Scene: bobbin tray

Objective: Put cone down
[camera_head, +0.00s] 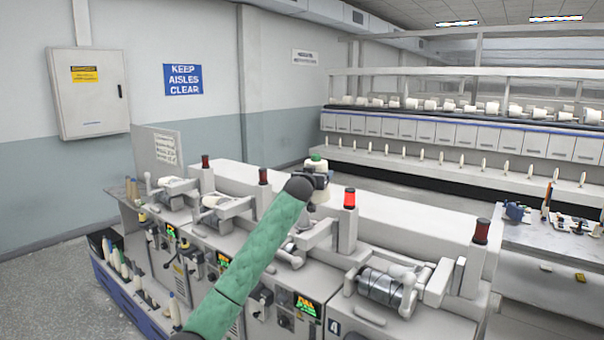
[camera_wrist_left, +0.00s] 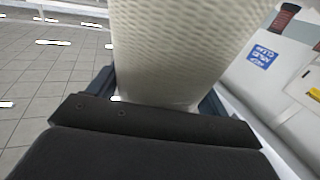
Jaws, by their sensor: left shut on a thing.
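The cone (camera_wrist_left: 178,45) is a cream yarn package with a textured, wound surface, filling the upper middle of the left wrist view. My left gripper (camera_wrist_left: 160,95) is shut on it, with a dark finger on either side. In the head view my left arm reaches up over the winding machine, and the left gripper (camera_head: 316,187) is at its end, small and partly hidden by the wrist. The cone (camera_head: 318,167) shows there with a green top, above the machine's top and left of a lit red lamp. My right gripper is not in view.
The winding machine (camera_head: 415,222) has several spindle stations with lever arms and lamp posts (camera_head: 348,215) standing up close to my arm. A station at the right holds a dark-wound package (camera_head: 381,288). A side bench (camera_head: 545,245) with small parts stands at the right.

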